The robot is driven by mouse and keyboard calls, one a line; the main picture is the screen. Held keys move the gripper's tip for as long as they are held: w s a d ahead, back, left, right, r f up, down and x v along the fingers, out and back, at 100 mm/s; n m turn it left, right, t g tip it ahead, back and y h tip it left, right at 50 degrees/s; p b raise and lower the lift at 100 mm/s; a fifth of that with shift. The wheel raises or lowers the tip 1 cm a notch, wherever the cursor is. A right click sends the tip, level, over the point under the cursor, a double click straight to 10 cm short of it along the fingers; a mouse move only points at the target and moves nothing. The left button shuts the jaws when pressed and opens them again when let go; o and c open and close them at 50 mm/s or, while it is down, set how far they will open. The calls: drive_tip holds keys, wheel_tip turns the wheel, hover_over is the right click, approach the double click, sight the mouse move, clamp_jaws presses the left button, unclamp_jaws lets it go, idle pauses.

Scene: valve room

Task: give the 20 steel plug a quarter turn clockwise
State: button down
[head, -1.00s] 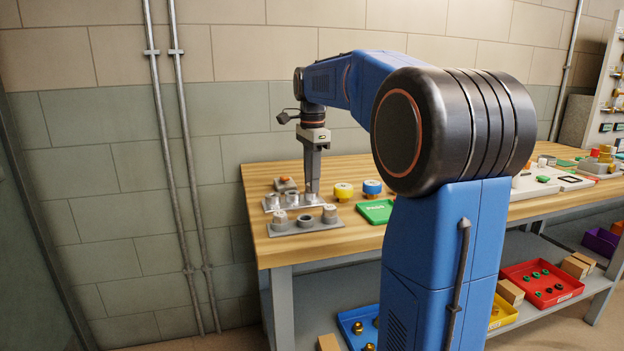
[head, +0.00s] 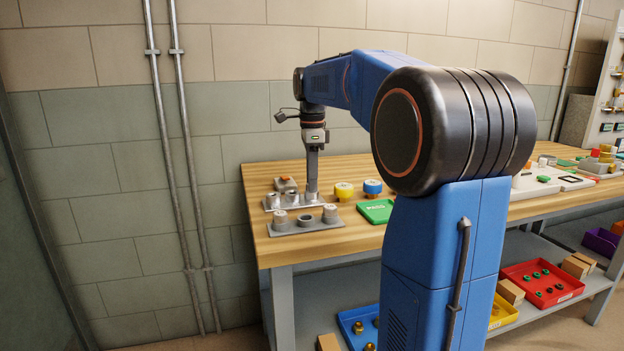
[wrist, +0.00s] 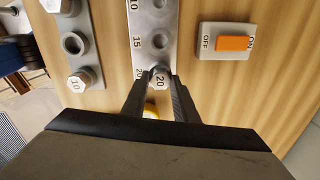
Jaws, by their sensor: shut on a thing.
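The 20 steel plug (wrist: 159,79) is a grey hexagonal plug marked 20. It sits at the 20 position of a grey steel strip (wrist: 151,22) marked 10, 15 and 20. In the wrist view my gripper (wrist: 160,82) has its two fingers on either side of the plug, shut on it. In the head view my gripper (head: 312,192) points straight down at the right end of the strip, and its fingers hide the plug there.
A second grey block (head: 306,227) in front carries two steel plugs around an open hole. An orange ON/OFF switch (wrist: 233,43) stands beside the strip. Yellow (head: 344,191) and blue (head: 372,188) round pieces and a green tray (head: 376,211) stand to the right.

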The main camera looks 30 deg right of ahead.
drive_tip(key=shift+f, duration=0.15)
drive_tip(key=shift+m, duration=1.5)
drive_tip(key=shift+m, duration=1.5)
drive_tip(key=shift+m, duration=1.5)
drive_tip(key=c, duration=1.3)
unclamp_jaws()
drive_tip(key=shift+w, duration=0.1)
drive_tip(key=shift+c, duration=0.2)
